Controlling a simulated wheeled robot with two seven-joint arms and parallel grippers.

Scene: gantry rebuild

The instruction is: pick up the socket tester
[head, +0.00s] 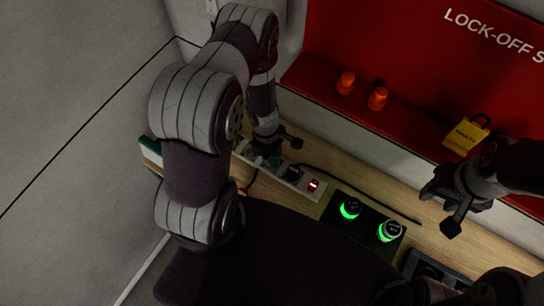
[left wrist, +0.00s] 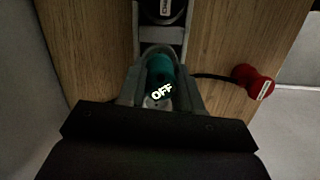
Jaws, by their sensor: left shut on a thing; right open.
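The socket tester appears to be the teal piece (left wrist: 160,68) with lit "OFF" letters, in the left wrist view. My left gripper (left wrist: 160,82) is shut on it, one finger on each side. In the head view my left gripper (head: 272,146) is low over the left part of the pale socket strip (head: 303,183), and the tester is mostly hidden there. I cannot tell whether it is seated in the strip or clear of it. My right gripper (head: 441,208) is open and empty, above the right part of the bench.
A black plug (head: 294,172) and a red lit switch (head: 313,185) are on the strip. A red plug (left wrist: 252,82) with a dark cable lies beside it. A dark panel (head: 368,222) bears two green-lit buttons. A red board behind holds orange pieces (head: 377,98) and a yellow padlock (head: 466,135).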

